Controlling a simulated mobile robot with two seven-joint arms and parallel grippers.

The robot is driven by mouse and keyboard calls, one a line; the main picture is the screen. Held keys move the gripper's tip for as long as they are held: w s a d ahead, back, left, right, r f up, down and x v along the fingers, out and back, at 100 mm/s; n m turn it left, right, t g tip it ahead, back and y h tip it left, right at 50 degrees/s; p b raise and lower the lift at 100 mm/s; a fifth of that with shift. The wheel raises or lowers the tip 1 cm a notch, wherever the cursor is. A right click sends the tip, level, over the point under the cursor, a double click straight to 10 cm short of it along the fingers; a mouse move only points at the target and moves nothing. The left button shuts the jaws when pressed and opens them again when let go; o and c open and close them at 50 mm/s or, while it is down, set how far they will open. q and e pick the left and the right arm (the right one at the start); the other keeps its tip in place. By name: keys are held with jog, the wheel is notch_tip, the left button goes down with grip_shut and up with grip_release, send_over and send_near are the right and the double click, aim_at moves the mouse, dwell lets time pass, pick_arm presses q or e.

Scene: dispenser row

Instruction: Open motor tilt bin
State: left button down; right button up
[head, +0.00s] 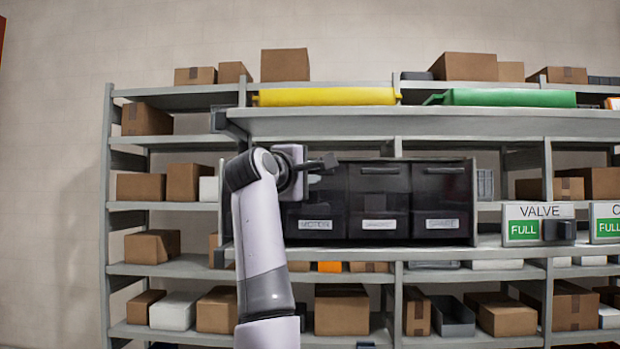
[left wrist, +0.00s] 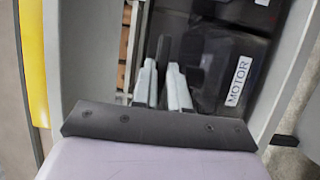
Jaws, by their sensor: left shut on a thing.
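The motor tilt bin (head: 318,206) is the leftmost of three dark bins in a rack on the shelf. Its white label reads MOTOR in the left wrist view (left wrist: 238,80). Its front looks upright, in line with the other bins. My left gripper (head: 328,163) is at the bin's upper front and partly hides it. In the left wrist view the pale fingers (left wrist: 166,84) are shut on a dark piece between them, which looks like the bin's handle. The handle is mostly hidden in the head view. My right gripper is not in view.
Two more dark bins, a middle bin (head: 379,200) and a right bin (head: 442,198), stand beside the motor bin. A VALVE sign (head: 538,211) marked FULL is at the right. A shelf board (head: 400,124) runs above the bins. Cardboard boxes fill other shelves.

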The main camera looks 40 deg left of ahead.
pick_arm(q)
jog(key=s+d+f+m+t+h+b, duration=0.1)
jog(key=s+d+f+m+t+b, duration=0.2)
jog(key=b, duration=1)
jog(key=shift+s+d+f+m+t, duration=0.4)
jog(key=shift+s+d+f+t, duration=0.3)
jog(key=shift+s+f+t, duration=1.55)
jog(key=shift+w+f+g, duration=0.25)
jog(key=shift+f+g, duration=0.2)
jog(key=shift+g, duration=0.2)
jog(key=c, duration=1.2)
grip_release()
jog(key=shift+c, duration=0.2)
jog(key=shift+o, duration=0.5)
jog(key=shift+w+a+f, duration=0.1)
